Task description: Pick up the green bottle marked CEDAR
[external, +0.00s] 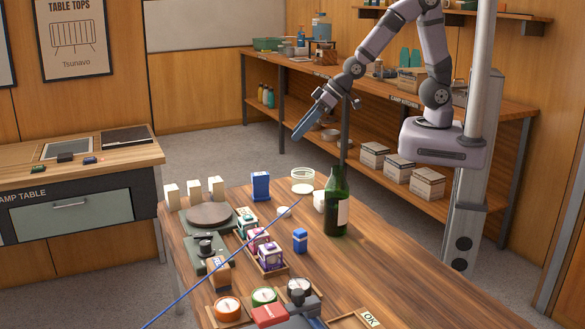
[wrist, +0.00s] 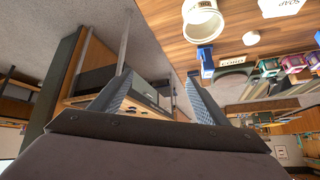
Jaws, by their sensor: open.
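A dark green bottle (external: 332,212) with a cream label stands upright on the wooden table in the external view. Its label faces right and I cannot read the marking. My gripper (external: 298,133) is above and behind the table's far edge, up and to the left of the bottle, and well apart from it. In the wrist view my gripper (wrist: 155,88) shows two spread blue-grey fingers with nothing between them. I cannot make out the bottle in the wrist view.
The wooden table (external: 400,275) is bare to the right of the bottle. A taller blue box (external: 261,186) and several small goods crowd the left. A blue line crosses the table.

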